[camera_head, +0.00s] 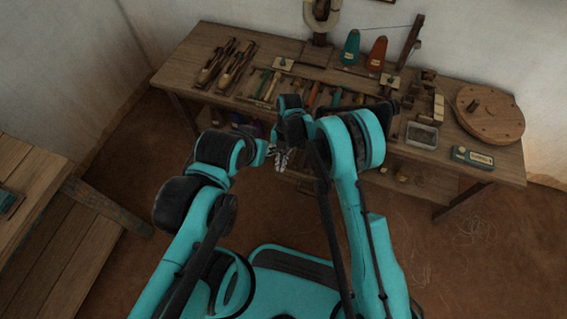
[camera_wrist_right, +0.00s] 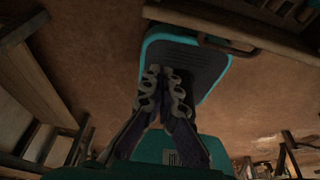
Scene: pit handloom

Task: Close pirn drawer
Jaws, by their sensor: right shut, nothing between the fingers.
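My right gripper (camera_head: 282,159) hangs in front of the workbench's near edge, fingers pointing down. In the right wrist view its two fingers (camera_wrist_right: 164,82) lie close together, shut and empty. A wooden front edge with a dark bar-like handle (camera_wrist_right: 228,44) crosses the top right of the wrist view, apart from the fingertips; it looks like a drawer front, but I cannot tell for certain. In the head view my arms cover the middle of the bench front, so no drawer shows clearly there. My left arm comes in from the left; its gripper is not distinguishable.
The workbench (camera_head: 446,163) holds wooden shuttles (camera_head: 213,62), several hand tools, a teal cone (camera_head: 350,48), a red cone (camera_head: 377,54), a metal tray (camera_head: 421,136) and a round wooden disc (camera_head: 489,114). Another wooden table (camera_head: 35,175) stands at left. Floor at right is mostly clear.

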